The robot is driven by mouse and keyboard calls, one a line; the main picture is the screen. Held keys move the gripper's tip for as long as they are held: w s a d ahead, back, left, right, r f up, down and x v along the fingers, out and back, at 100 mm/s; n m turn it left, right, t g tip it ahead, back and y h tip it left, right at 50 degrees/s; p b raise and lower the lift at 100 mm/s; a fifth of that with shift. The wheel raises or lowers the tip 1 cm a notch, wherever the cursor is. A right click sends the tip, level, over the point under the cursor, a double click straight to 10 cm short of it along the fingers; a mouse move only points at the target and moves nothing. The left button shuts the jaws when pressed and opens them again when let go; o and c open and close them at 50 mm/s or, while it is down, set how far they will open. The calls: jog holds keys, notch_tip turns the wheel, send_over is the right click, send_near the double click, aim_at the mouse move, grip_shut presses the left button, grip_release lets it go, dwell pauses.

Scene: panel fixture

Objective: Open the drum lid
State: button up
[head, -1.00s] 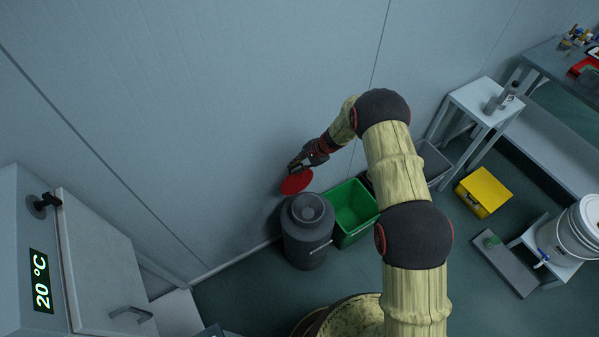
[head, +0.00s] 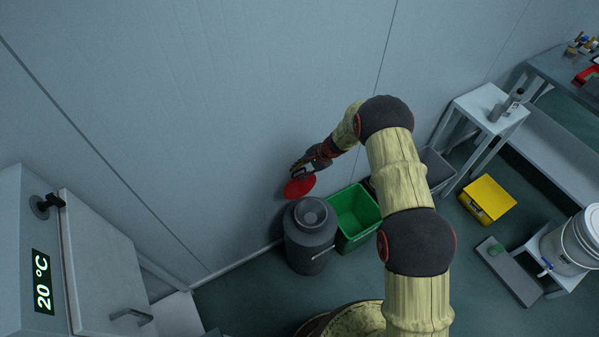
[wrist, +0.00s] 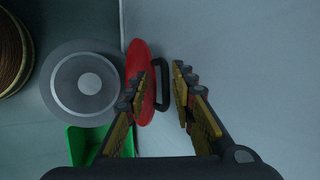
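A dark grey drum (head: 311,240) stands upright on the floor near the wall; its round grey top shows in the wrist view (wrist: 62,85). A red disc with a black handle is beside and above the drum, near the wall; the red disc (head: 298,188) is tilted. In the wrist view the red disc (wrist: 134,70) is seen at a slant, with the black handle (wrist: 161,85) on its right side. My gripper (wrist: 160,82) is open, its fingers on either side of the handle. Whether they touch it, and how the disc joins the drum, I cannot tell.
A green bin (head: 353,212) stands right of the drum, close to it. A grey bin (head: 437,168), a small table (head: 487,104) and a yellow box (head: 487,199) are further right. A cabinet (head: 105,265) with a 20 °C display is at left. The wall is close behind.

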jog(key=v, duration=1.2)
jog(key=shift+a, duration=0.1)
jog(key=s+d+n+g+h, duration=0.1)
jog(key=s+d+n+g, duration=0.15)
jog(key=s, duration=0.75)
jog(key=s+d+r+n+t+h+b, duration=0.1)
jog(key=s+d+r+n+t+b, duration=0.1)
jog(key=s+d+r, duration=0.3)
jog(key=s+d+r+n+t+h+b, duration=0.2)
jog(key=s+d+r, duration=0.3)
jog(key=s+r, duration=0.9)
jog(key=s+d+r+n+t+h+b, duration=0.2)
jog(key=s+d+r+n+t+b, duration=0.1)
jog(key=s+r, duration=0.6)
jog(key=shift+s+d+r+n, duration=0.45)
jog(key=shift+d+r, duration=0.75)
jog(key=shift+r, duration=0.7)
